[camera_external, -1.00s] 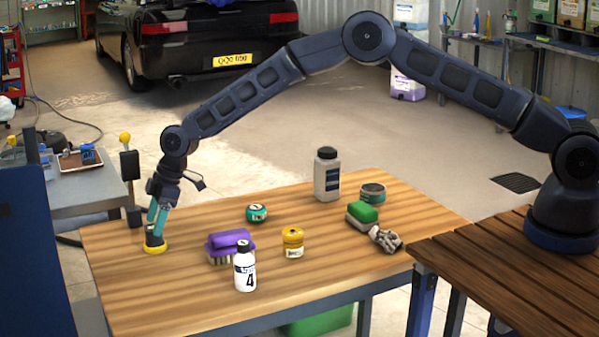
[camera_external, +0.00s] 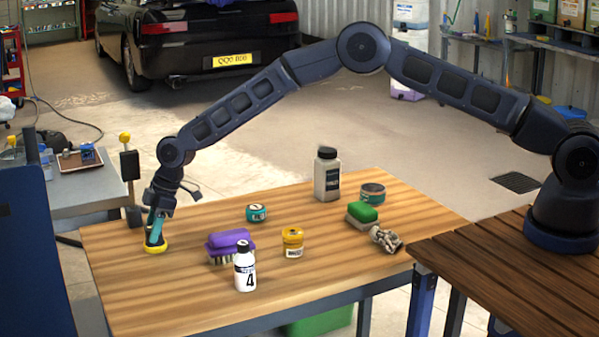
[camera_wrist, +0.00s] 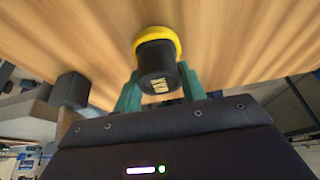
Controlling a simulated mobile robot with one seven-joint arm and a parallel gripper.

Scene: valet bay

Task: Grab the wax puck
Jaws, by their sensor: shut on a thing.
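In the external view the wax puck (camera_external: 155,247) is at the left end of the wooden table. My gripper (camera_external: 154,232) reaches down to it at a tilt. In the wrist view my gripper's teal fingers (camera_wrist: 160,84) stand on either side of the black grip, shut on it. The yellow pad appears at or very near the tabletop; I cannot tell whether it touches. The fingertips are partly hidden behind the grip.
On the wooden table (camera_external: 190,300) are a purple brush (camera_external: 230,245), white bottle (camera_external: 245,268), yellow jar (camera_external: 293,243), teal tin (camera_external: 256,213), grey bottle (camera_external: 327,175), green-topped block (camera_external: 362,214) and another tin (camera_external: 372,193). A grey bench (camera_external: 85,198) stands at the left.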

